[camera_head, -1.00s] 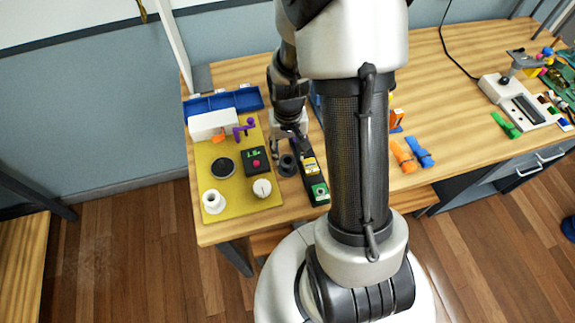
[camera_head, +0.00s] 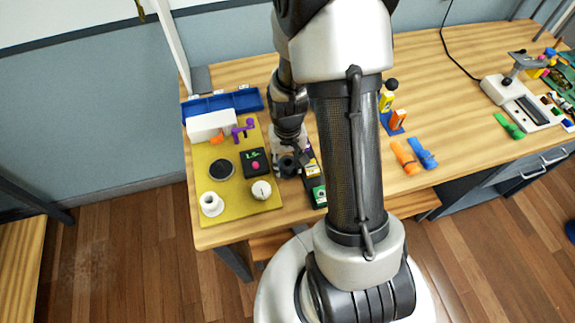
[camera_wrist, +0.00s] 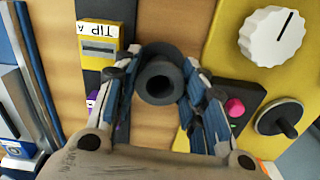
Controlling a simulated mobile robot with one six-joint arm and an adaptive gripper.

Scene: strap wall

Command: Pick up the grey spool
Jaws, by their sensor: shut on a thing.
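The grey spool (camera_wrist: 160,82) is a dark grey, hollow flanged cylinder. In the wrist view it sits between the two fingers of my gripper (camera_wrist: 158,92), which are shut on it from both sides. In the head view my gripper (camera_head: 289,163) is just right of the yellow board, with the spool (camera_head: 288,167) at its fingertips, partly hidden by the fingers. The spool appears close over the wooden table; I cannot tell whether it still touches it.
The yellow board (camera_head: 232,209) with a white knob (camera_head: 261,190), a white spool (camera_head: 211,203) and a black box (camera_head: 255,162) lies left of my gripper. A dark strip (camera_head: 314,182) with a green end lies close on the right. A blue tray (camera_head: 222,101) stands behind.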

